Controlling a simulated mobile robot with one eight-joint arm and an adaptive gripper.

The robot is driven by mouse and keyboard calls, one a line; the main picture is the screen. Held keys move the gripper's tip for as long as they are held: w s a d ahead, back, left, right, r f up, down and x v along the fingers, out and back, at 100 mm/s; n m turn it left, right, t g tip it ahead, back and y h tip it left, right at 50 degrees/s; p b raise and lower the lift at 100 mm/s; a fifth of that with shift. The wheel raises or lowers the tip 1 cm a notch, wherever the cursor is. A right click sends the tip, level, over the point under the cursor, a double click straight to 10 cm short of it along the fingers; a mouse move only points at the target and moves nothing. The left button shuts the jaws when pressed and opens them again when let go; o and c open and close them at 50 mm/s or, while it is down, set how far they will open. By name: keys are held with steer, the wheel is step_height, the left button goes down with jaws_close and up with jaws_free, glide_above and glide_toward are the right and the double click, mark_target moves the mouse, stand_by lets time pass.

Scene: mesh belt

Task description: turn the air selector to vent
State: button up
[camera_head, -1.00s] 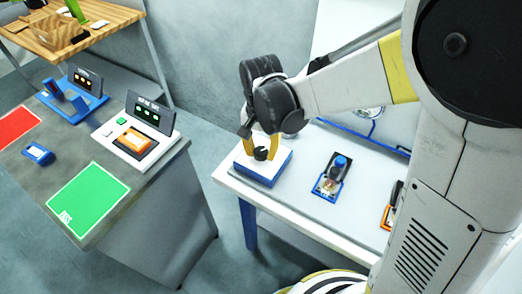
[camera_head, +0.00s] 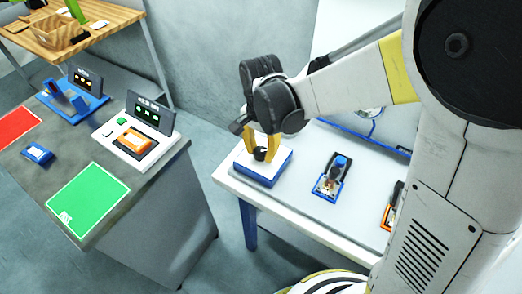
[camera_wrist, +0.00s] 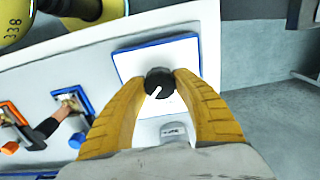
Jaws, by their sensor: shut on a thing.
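The air selector is a round black knob (camera_wrist: 160,83) with a white pointer line, on a white plate with a blue edge (camera_head: 277,175). In the wrist view the pointer runs from the knob's middle toward the lower left. My gripper (camera_wrist: 160,85) has yellow fingers, one on each side of the knob, shut on it. In the head view my gripper (camera_head: 262,148) is above the blue-edged box at the table's left corner, and the fingers partly hide the knob. A small grey label (camera_wrist: 174,132) shows below the knob; its text is too small to read.
A blue-framed device (camera_head: 330,184) and an orange-framed one (camera_head: 391,212) stand on the same white table, right of the selector. A grey counter at left holds a green mat (camera_head: 90,198), a red mat (camera_head: 17,127) and a device with an orange block (camera_head: 135,142).

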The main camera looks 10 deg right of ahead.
mark_target(261, 151)
steer(key=o, duration=1.2)
steer(key=shift+r, duration=0.1)
step_height(261, 151, up, 12)
steer(key=shift+f, duration=0.1)
